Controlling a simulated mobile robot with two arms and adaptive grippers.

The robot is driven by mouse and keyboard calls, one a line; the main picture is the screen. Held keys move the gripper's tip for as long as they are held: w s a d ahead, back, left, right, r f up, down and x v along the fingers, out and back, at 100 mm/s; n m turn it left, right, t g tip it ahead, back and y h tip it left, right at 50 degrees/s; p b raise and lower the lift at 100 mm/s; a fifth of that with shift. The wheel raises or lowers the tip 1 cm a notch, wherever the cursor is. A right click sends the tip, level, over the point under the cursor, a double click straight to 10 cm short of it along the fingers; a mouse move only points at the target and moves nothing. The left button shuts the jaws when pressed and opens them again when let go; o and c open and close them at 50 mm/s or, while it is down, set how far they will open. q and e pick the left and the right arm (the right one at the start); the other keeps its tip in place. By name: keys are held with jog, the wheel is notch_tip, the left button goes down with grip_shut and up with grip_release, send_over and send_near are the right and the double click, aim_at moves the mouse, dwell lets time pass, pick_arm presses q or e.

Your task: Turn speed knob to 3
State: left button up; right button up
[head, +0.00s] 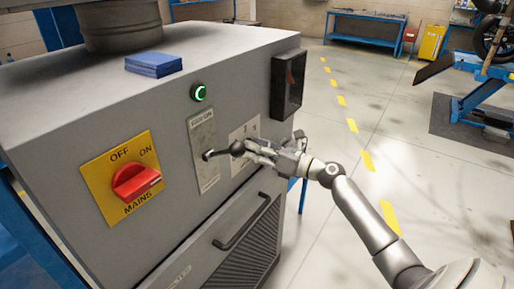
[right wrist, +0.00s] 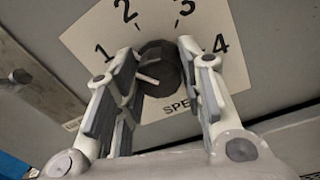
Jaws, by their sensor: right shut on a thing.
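The speed knob (right wrist: 160,65) is a dark round knob on a white dial plate (right wrist: 82,38) marked 1, 2, 3 and 4. A short white mark shows at its left side, below the line of the 1; I cannot tell exactly which number it reads. My right gripper (right wrist: 162,62) is shut on the knob, one finger on each side. In the head view the right gripper (head: 256,148) reaches the machine's front panel from the right, over part of the dial plate (head: 240,133), and hides the knob. My left gripper is out of view.
The grey machine (head: 60,110) bears a red mains switch (head: 136,181), a lit green ring button (head: 198,92), a lever (head: 220,152) left of the gripper and a black box (head: 288,85). A drawer handle (head: 243,222) sits below. Open floor (head: 340,120) lies right.

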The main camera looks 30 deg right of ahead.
jog(key=m+p, duration=0.2)
jog(key=m, duration=0.4)
jog(key=m+p, duration=0.3)
jog(key=m, duration=0.3)
jog(key=m+t+h+p, duration=0.1)
jog(key=m+p, duration=0.1)
jog(key=m, duration=0.3)
jog(key=shift+r+m+p, duration=0.25)
jog(key=shift+m+p, duration=0.05)
jog(key=shift+m, duration=0.1)
jog(key=o, duration=0.9)
jog(key=shift+o, duration=0.7)
jog(key=shift+w+f, duration=0.2)
jog(key=shift+f, duration=0.1)
jog(key=v, duration=1.2)
jog(key=shift+f+m, duration=0.1)
jog(key=shift+m, duration=0.2)
